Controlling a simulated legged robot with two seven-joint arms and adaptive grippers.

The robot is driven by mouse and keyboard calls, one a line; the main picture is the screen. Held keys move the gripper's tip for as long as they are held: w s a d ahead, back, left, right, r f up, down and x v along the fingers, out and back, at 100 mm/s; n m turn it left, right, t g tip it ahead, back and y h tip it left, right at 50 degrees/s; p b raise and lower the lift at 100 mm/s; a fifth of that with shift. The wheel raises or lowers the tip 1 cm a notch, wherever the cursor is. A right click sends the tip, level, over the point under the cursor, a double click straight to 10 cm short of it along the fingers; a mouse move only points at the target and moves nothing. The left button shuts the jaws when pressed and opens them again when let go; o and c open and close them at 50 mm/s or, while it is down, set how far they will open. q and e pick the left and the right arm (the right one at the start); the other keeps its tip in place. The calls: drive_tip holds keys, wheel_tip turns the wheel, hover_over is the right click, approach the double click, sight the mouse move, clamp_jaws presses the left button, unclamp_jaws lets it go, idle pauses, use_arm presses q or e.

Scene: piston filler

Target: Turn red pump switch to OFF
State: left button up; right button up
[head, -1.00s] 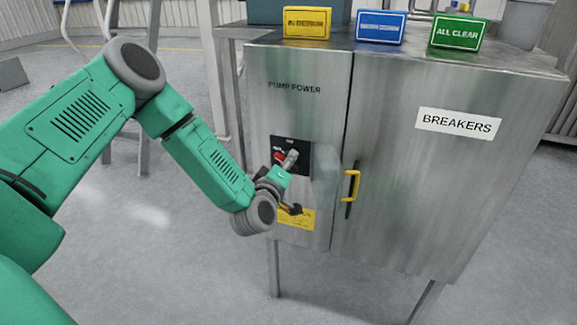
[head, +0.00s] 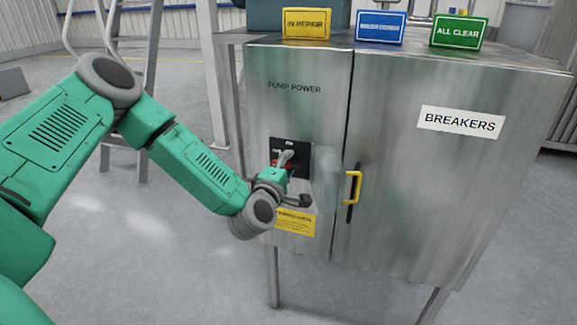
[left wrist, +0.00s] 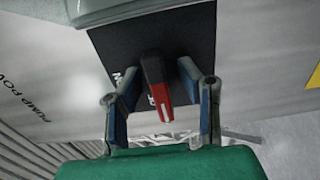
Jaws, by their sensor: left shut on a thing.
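The red pump switch (left wrist: 157,88) is a dark-hubbed lever with a red end on a black plate (left wrist: 195,40), seen in the left wrist view. Its red end lies over a partly hidden white label, and "ON" shows to its left. In the head view the black plate (head: 300,158) sits under the words PUMP POWER, and a bit of red shows beside my fingers. My left gripper (left wrist: 157,82) has one finger on each side of the lever and is shut on it. It also shows in the head view (head: 284,160), covering most of the switch. My right gripper is out of view.
The steel cabinet (head: 420,190) has a yellow door handle (head: 352,186) right of the switch and a yellow label (head: 298,224) below it. Yellow, blue and green signs stand on top. A ladder (head: 145,75) stands behind at left. The floor in front is clear.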

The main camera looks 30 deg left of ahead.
use_arm(q)
drive_tip(key=shift+s+a+f, duration=0.1)
drive_tip(key=shift+f, duration=0.2)
drive_tip(key=o, duration=1)
drive_tip(key=shift+o, duration=0.6)
drive_tip(key=shift+a+r, duration=0.1)
drive_tip(key=v, duration=1.1)
drive_tip(key=shift+s, duration=0.4)
